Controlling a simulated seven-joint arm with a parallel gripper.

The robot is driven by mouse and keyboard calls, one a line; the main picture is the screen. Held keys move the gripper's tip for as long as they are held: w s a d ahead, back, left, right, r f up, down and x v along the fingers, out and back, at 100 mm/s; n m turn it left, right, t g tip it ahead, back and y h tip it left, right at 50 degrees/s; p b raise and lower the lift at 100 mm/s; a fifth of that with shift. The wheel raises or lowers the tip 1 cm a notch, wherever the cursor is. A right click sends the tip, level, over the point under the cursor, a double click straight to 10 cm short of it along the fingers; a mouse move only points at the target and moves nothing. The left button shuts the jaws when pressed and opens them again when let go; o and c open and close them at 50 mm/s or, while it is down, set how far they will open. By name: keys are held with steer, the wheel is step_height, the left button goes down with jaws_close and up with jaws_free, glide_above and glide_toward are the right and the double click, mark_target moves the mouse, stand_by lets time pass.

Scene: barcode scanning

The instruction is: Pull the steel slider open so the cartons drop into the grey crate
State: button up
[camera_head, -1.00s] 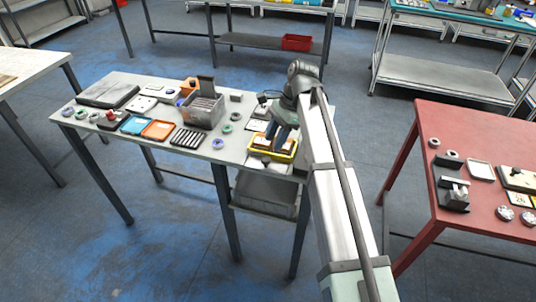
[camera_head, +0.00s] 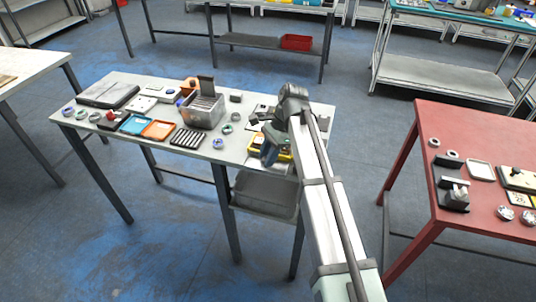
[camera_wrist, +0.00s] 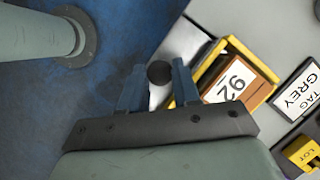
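My gripper (camera_wrist: 158,70) has its two blue fingers standing apart, one on each side of a dark round knob (camera_wrist: 160,74). I cannot tell whether they touch it. A pale piece shows below the knob between the fingers; it may be the steel slider, but most of it is hidden. A yellow tray (camera_wrist: 212,57) lies just right of the fingers, holding a carton labelled 92 (camera_wrist: 229,82). In the head view, my gripper (camera_head: 268,160) is at the table's front edge, partly covering the yellow tray (camera_head: 284,156). The grey crate (camera_head: 263,209) is below; its inside is unclear.
The pale table (camera_head: 155,163) holds a bin (camera_head: 204,109), an orange tray (camera_head: 158,130), a blue tray (camera_head: 137,124) and small discs. Open floor lies in front.

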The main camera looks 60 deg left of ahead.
jaws_close()
steer(key=s+d, duration=0.6)
stand_by(0.3)
steer(key=shift+o, duration=1.3)
jaws_free()
steer(key=shift+w+r, duration=0.1)
steer(key=shift+w, duration=0.05)
